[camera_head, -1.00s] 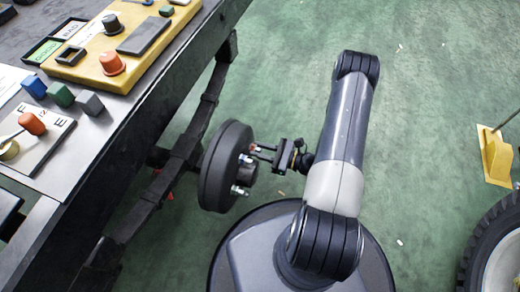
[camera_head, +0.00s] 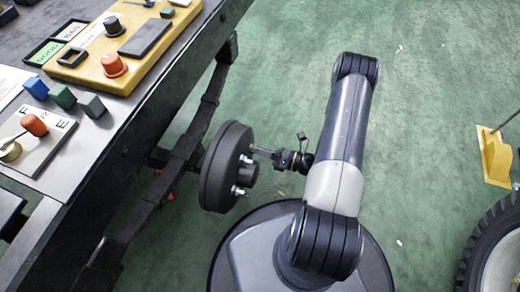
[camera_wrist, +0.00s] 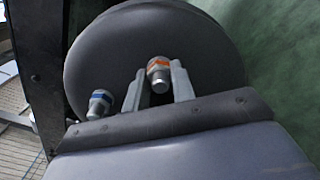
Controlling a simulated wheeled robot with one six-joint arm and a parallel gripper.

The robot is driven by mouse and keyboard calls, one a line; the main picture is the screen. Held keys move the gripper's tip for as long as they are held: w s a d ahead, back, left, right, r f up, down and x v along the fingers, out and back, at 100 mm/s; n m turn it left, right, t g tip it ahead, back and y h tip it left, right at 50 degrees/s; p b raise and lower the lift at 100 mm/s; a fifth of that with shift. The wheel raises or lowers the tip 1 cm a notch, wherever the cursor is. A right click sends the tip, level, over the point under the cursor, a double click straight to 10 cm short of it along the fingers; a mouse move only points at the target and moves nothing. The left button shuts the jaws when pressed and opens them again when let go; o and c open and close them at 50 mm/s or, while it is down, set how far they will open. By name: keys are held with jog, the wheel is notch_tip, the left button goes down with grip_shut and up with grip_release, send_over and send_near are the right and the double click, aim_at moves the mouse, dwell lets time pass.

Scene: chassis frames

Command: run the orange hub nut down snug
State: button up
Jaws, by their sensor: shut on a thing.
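The dark round hub drum (camera_head: 218,175) hangs at the side of the trailer frame, with studs on its face. In the wrist view, the orange-banded hub nut (camera_wrist: 158,68) sits on a stud at the drum face. My gripper (camera_head: 257,149) reaches the upper stud from the right. In the wrist view, its two grey fingers (camera_wrist: 158,88) stand on either side of the orange nut, shut on it. A blue-banded nut (camera_wrist: 100,102) sits on another stud to the lower left, clear of the fingers. Whether the orange nut is seated against the drum is hidden.
A yellow chock (camera_head: 494,158) and a tyre (camera_head: 482,240) are at the right. Green floor beyond my arm is mostly clear.

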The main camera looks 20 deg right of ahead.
jog(key=m, duration=0.4)
jog(key=shift+m, duration=0.3)
jog(key=shift+f+m+p, duration=0.1)
jog(key=shift+m+p, duration=0.2)
jog(key=shift+m, duration=1.3)
jog(key=o, duration=0.7)
jog(key=shift+d, duration=0.1)
jog(key=p+v, duration=0.2)
jog(key=v, duration=0.9)
